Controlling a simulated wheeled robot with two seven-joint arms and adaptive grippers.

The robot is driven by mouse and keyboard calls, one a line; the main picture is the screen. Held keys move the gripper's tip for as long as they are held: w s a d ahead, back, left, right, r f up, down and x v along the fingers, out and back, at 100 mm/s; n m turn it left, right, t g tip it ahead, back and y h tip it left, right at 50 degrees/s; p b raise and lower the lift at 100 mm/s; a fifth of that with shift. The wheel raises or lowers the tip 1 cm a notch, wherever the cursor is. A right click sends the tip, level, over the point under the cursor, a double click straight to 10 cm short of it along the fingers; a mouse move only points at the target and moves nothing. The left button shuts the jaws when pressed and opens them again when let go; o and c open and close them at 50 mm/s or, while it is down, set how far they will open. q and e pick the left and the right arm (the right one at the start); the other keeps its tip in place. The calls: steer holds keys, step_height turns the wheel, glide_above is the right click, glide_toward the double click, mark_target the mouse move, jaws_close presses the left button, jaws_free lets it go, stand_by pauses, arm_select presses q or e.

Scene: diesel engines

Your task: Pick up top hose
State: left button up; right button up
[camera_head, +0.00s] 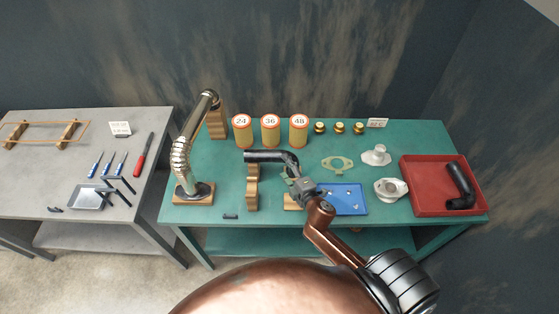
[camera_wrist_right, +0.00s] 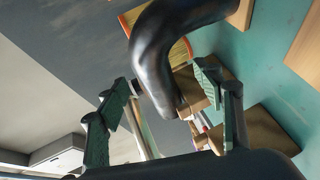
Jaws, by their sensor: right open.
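A black bent hose (camera_head: 268,156) rests on wooden supports in the middle of the green table. Its bent end points toward my right gripper (camera_head: 301,187). In the right wrist view the hose (camera_wrist_right: 155,55) comes down from the top, and its end lies between the two open green-padded fingers of my right gripper (camera_wrist_right: 165,95). I cannot tell whether either finger touches it. A second black hose (camera_head: 460,184) lies in a red tray (camera_head: 422,203) at the right. My left gripper is not in view.
A blue tray (camera_head: 350,202) lies right beside my right gripper. A metal flex pipe (camera_head: 181,160) stands on a wooden base at the left. Numbered cylinders (camera_head: 270,131) stand behind the hose. A gasket (camera_head: 338,164) and metal housings (camera_head: 390,189) lie to the right.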

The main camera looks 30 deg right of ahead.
mark_target(281, 160)
steer(key=x, duration=0.7)
steer(key=shift+d+r+p, duration=0.2)
steer(key=shift+r+p, duration=0.1)
steer(key=shift+p, duration=0.1)
steer(key=shift+c, duration=0.3)
jaws_close()
